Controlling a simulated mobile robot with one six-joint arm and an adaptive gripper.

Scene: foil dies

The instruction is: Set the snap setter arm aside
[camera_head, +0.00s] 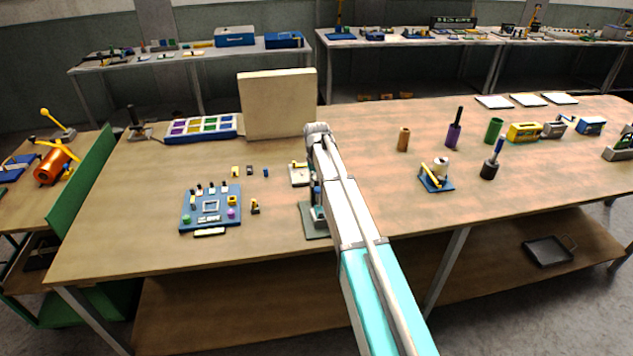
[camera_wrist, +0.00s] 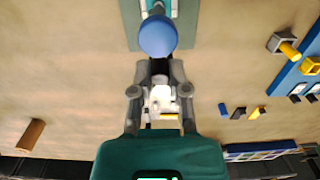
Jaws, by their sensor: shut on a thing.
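The snap setter (camera_head: 317,222) is a teal device on a grey-green base at the table's front middle, partly hidden behind my arm. In the wrist view its base (camera_wrist: 131,20) is at the top edge. The snap setter arm ends in a blue ball knob (camera_wrist: 158,36), which covers part of the device. My gripper (camera_wrist: 159,68) is just below the knob in the picture, its fingers drawn together on a dark part of the arm. The exact contact is hard to see. My own arm hides the gripper in the head view.
A small white plate (camera_head: 299,175) with a yellow piece lies just behind the setter. A blue die board (camera_head: 187,222) is to the left. An upright beige panel (camera_head: 277,104) stands behind. A blue stand (camera_head: 437,184) is to the right.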

